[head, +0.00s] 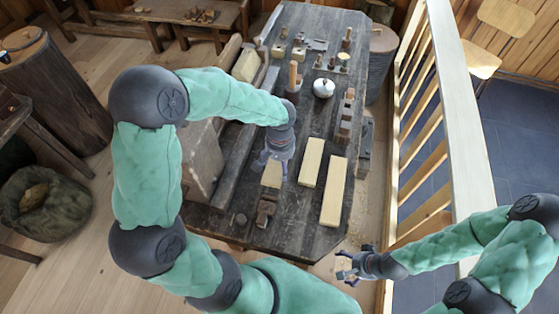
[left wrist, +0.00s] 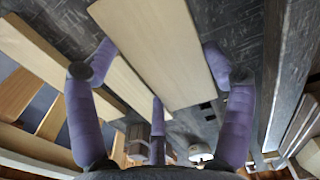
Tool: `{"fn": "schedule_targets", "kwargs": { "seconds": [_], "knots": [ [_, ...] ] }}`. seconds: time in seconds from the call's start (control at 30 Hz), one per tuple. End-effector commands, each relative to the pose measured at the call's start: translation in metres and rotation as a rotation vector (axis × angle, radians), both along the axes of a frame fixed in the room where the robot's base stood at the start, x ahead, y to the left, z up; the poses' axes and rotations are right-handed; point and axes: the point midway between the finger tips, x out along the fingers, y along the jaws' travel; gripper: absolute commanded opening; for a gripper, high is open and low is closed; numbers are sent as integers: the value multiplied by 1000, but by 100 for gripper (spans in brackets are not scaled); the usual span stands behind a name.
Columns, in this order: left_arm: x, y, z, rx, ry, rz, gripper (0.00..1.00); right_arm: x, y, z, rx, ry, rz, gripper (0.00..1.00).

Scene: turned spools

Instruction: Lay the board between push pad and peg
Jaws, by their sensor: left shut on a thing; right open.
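A pale board (head: 271,176) is under my left gripper (head: 272,162), partly hidden by it in the head view. In the left wrist view the board (left wrist: 155,45) runs between the purple fingers of my left gripper (left wrist: 160,62), which is shut on it. I cannot tell whether it touches the bench. A brown wooden block (head: 265,212), perhaps the push pad, stands just in front of the board's near end. A short dark round piece (head: 240,219), perhaps the peg, is left of it. My right gripper (head: 345,275) is open and empty, off the bench's front right corner.
Two more pale boards lie on the dark bench (head: 290,225) to the right, a shorter one (head: 312,162) and a longer one (head: 334,190). A round metal pot (head: 323,88), wooden blocks (head: 346,115) and small tools stand farther back. A railing (head: 450,100) runs along the right.

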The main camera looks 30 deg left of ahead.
Motion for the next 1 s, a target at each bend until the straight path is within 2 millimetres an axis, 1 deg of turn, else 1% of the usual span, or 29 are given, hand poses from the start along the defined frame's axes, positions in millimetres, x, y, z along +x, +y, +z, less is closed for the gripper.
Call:
{"fn": "schedule_targets", "kwargs": {
  "seconds": [0.03, 0.47, 0.8, 1.0],
  "knots": [
    [-1, 0, -6, 0, 0, 1, 48, 0, 0, -5, 0, 0, 0, 93],
    [-8, -2, -35, 0, 0, 1, 48, 0, 0, -27, 0, 0, 0, 93],
    [1, 2, -58, 0, -1, 0, 48, 0, 0, -45, 0, 0, 0, 93],
    [4, 4, -67, 0, 0, -2, 48, 0, 0, -52, 0, 0, 0, 93]
  ]
}}
